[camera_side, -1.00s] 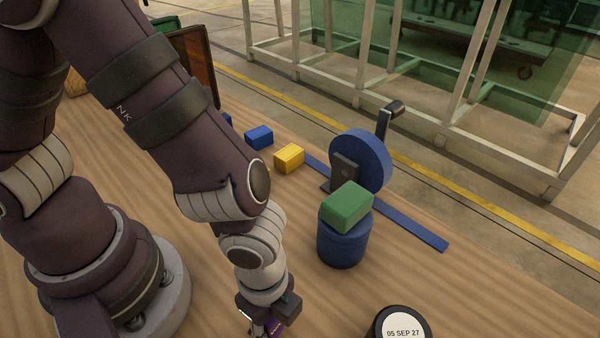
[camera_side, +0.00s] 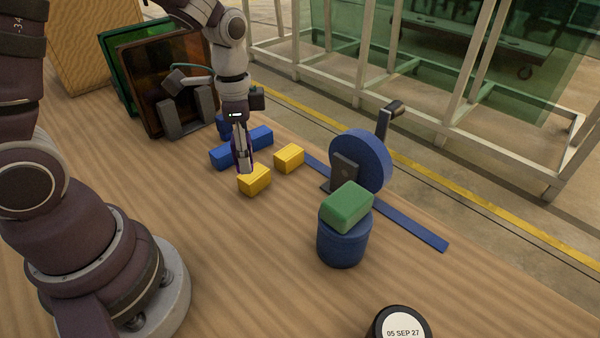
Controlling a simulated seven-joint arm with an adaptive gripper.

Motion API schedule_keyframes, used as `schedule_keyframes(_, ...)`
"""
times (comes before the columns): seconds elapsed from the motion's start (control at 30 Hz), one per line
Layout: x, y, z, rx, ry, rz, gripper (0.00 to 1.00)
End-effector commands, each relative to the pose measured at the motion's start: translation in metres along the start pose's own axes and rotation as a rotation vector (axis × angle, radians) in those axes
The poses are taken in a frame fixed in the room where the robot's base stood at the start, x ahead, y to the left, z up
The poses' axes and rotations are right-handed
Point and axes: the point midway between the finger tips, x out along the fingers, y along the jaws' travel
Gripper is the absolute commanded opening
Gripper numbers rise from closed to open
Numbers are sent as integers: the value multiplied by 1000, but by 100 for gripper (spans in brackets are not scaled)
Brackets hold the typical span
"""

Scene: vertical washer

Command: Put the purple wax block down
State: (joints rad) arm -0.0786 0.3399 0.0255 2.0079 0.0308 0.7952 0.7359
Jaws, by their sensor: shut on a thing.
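My gripper (camera_side: 244,167) points down over the table at the centre-left, just above and behind the nearer yellow block (camera_side: 255,182). It is shut on the purple wax block (camera_side: 235,153), of which only thin purple edges show beside the fingers. The rest of the block is hidden by the fingers. I cannot tell whether the block touches the yellow block or hangs above it.
Blue blocks (camera_side: 222,157) and another yellow block (camera_side: 289,158) lie close around my gripper. A green block (camera_side: 347,205) sits on a blue cylinder (camera_side: 342,244), before a blue disc (camera_side: 372,160). Dark panels (camera_side: 150,75) stand at back left.

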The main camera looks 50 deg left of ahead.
Motion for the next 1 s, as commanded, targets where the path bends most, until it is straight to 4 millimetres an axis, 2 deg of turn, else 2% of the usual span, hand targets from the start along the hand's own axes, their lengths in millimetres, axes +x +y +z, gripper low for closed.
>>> schedule_keyframes(0.03, 1, -24, 21, -105, 0, 0, 0)
schedule_keyframes(0.1, 2, -52, 53, -233, 1, -2, 0)
schedule_keyframes(0.2, 4, -80, 102, -398, 1, -6, 0)
schedule_keyframes(0.3, 6, -94, 145, -528, -1, -9, 0)
schedule_keyframes(0.4, 6, -98, 174, -609, -2, -11, 0)
schedule_keyframes(0.47, 7, -99, 185, -637, -3, -11, 0)
schedule_keyframes(0.57, 22, -98, 192, -656, -5, -4, 0)
schedule_keyframes(0.83, 75, -99, 192, -656, -5, -6, 0)
schedule_keyframes(0.9, 84, -99, 192, -656, -4, -7, 0)
schedule_keyframes(1.0, 88, -100, 192, -656, -3, -12, 0)
